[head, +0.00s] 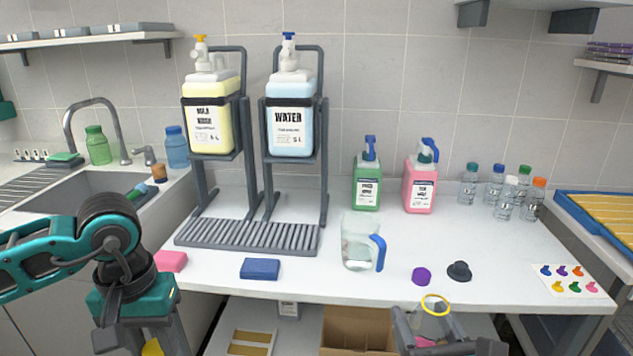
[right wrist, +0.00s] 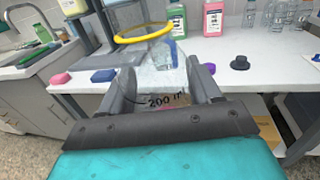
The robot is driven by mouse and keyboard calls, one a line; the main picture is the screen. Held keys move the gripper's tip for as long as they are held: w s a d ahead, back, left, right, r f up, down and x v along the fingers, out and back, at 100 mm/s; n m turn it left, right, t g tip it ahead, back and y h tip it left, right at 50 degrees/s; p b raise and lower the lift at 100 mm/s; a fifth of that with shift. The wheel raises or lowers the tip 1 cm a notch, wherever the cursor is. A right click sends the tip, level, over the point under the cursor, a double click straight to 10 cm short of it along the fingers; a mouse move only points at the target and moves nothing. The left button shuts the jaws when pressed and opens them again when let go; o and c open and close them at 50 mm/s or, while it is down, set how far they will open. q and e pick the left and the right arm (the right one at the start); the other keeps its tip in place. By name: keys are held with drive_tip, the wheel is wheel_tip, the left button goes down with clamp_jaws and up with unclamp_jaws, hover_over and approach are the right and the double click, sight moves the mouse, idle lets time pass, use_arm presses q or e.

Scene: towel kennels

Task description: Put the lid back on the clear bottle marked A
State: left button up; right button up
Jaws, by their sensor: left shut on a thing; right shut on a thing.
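My right gripper (head: 436,326) is shut on a clear container with an open yellow rim (head: 435,296), in front of the table's front edge. In the right wrist view the clear container (right wrist: 150,86) shows "200 ml" and the same yellow rim; no letter A is readable on it. My left gripper (head: 155,342) is at the bottom left, pointing down, shut on a yellow thing (head: 152,348) that is mostly hidden. A purple round piece (head: 421,276) and a black knobbed piece (head: 459,271) lie on the table. Several small clear bottles (head: 505,199) with coloured caps stand at the back right.
A clear pitcher (head: 358,245) with a blue handle stands mid-table. Two dispensers (head: 211,125) stand in grey racks behind a drain grate (head: 247,236). Blue (head: 260,269) and pink (head: 171,261) sponges lie near the front edge. An open cardboard box (head: 357,333) is below.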

drive_tip(key=shift+a, duration=0.1)
drive_tip(key=s+a+n+g+y, duration=0.1)
drive_tip(key=a+n+g+y, duration=0.3)
drive_tip(key=a+n+y, duration=0.4)
drive_tip(key=a+r+y, duration=0.1)
drive_tip(key=a+y, duration=0.2)
drive_tip(key=a, duration=0.3)
drive_tip(key=shift+y, duration=0.3)
use_arm(q)
drive_tip(key=s+d+r+m, duration=0.1)
drive_tip(key=d+r+m, duration=0.2)
drive_tip(key=d+r, duration=0.6)
drive_tip(key=s+d+r+m, duration=0.1)
drive_tip(key=d+r+m, duration=0.3)
drive_tip(key=d, duration=1.2)
wheel_tip(320, 180, up, 5)
drive_tip(key=shift+s+d+f, duration=0.15)
drive_tip(key=shift+s+d, duration=0.05)
drive_tip(key=shift+f, duration=0.15)
drive_tip(key=shift+f, duration=1.9)
